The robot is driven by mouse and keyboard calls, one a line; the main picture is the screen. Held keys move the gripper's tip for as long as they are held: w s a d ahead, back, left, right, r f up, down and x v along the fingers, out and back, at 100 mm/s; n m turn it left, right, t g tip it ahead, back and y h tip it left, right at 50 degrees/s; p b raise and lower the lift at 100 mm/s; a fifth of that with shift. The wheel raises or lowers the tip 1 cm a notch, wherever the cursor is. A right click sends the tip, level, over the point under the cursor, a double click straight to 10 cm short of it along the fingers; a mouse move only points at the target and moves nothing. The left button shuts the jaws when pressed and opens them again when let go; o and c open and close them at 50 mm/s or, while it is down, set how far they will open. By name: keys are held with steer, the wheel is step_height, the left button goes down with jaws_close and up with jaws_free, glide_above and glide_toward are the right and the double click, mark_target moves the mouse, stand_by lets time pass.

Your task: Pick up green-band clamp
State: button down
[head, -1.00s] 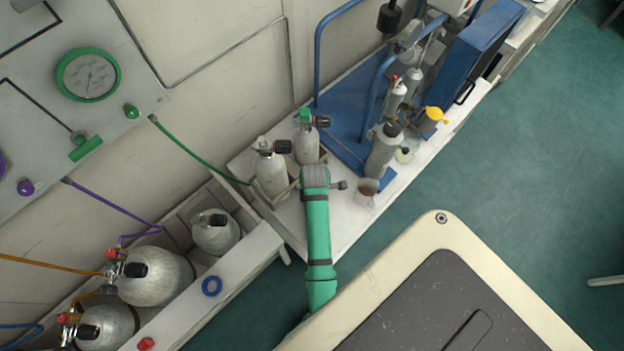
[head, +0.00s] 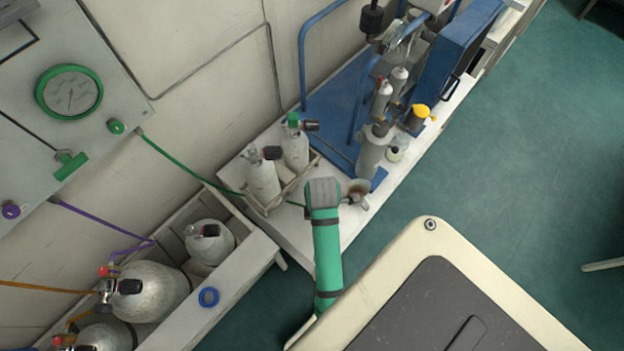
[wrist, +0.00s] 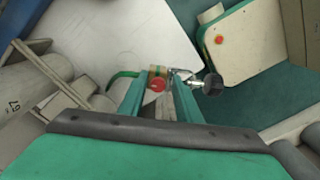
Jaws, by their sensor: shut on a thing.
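The green-band clamp (wrist: 183,76) is a small metal yoke with a black knob (wrist: 213,85) and a red knob (wrist: 157,85), and a green hose (wrist: 122,75) runs to it. In the wrist view my gripper (wrist: 157,92) is shut on it, with one green finger on each side. The white table top shows beyond the clamp. The green hose (head: 180,163) runs from the panel, behind the small cylinders, towards my arm's end.
Two small cylinders (head: 263,182) stand in a rack left of my arm. A trough with large cylinders (head: 150,290) is at lower left. Open floor (head: 510,150) lies right.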

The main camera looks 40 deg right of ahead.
steer(key=shift+s+a+r, duration=0.15)
steer(key=shift+s+r, duration=0.05)
steer(key=shift+s, duration=0.2)
steer(key=shift+s+a+r, duration=0.15)
steer(key=shift+s, duration=0.45)
steer(key=shift+s+a+r, duration=0.1)
steer(key=shift+s, duration=0.45)
steer(key=shift+s+a+r, duration=0.15)
steer(key=shift+s+r, duration=0.25)
steer(key=shift+s, duration=0.2)
steer(key=shift+s+a+r, duration=0.1)
steer(key=shift+s+r, duration=0.3)
steer(key=shift+s, duration=0.15)
steer(key=shift+w, duration=0.15)
steer(key=shift+a, duration=0.1)
